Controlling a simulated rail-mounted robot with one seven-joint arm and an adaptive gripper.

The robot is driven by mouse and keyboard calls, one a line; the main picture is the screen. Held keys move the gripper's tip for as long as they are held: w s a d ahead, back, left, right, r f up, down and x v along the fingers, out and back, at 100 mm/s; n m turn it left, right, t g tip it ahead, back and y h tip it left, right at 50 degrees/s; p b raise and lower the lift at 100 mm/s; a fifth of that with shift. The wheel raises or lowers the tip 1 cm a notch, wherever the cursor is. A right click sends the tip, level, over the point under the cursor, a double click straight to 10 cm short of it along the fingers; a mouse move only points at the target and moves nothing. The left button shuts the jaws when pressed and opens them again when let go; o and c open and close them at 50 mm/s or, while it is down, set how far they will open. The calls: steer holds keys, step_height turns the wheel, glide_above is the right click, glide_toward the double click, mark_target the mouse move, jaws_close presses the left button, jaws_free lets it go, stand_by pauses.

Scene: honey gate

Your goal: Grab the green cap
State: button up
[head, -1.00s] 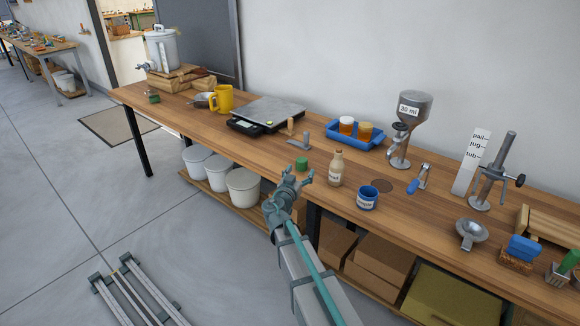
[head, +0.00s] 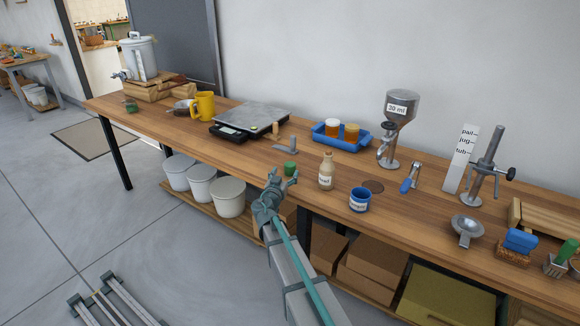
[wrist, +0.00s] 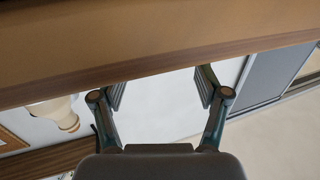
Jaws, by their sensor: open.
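A small green cap (head: 290,169) stands on the wooden bench (head: 230,151) near its front edge, left of a labelled cream bottle (head: 326,172). My gripper (head: 284,176) is at the bench's front edge, just in front of the cap in the head view; the gap between them is hard to judge. Its two fingers are spread and hold nothing. In the wrist view my open gripper (wrist: 160,94) has the wooden bench edge (wrist: 160,65) across the picture beyond it. The cap cannot be made out there.
A blue cup (head: 360,200) stands right of the bottle. Behind the cap are a small metal bracket (head: 285,147), a scale (head: 250,118) and a blue tray (head: 322,139) with two jars. Another small green item (head: 131,107) lies at the far left. White buckets (head: 228,198) stand below.

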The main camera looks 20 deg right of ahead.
mark_target(289, 168)
steer(key=p+x, duration=0.1)
steer(key=x, duration=0.3)
steer(key=shift+w+d+p, duration=0.2)
steer(key=shift+w+p, duration=0.1)
steer(key=shift+p, duration=0.05)
steer(key=shift+f, duration=0.1)
steer(key=c, duration=0.9)
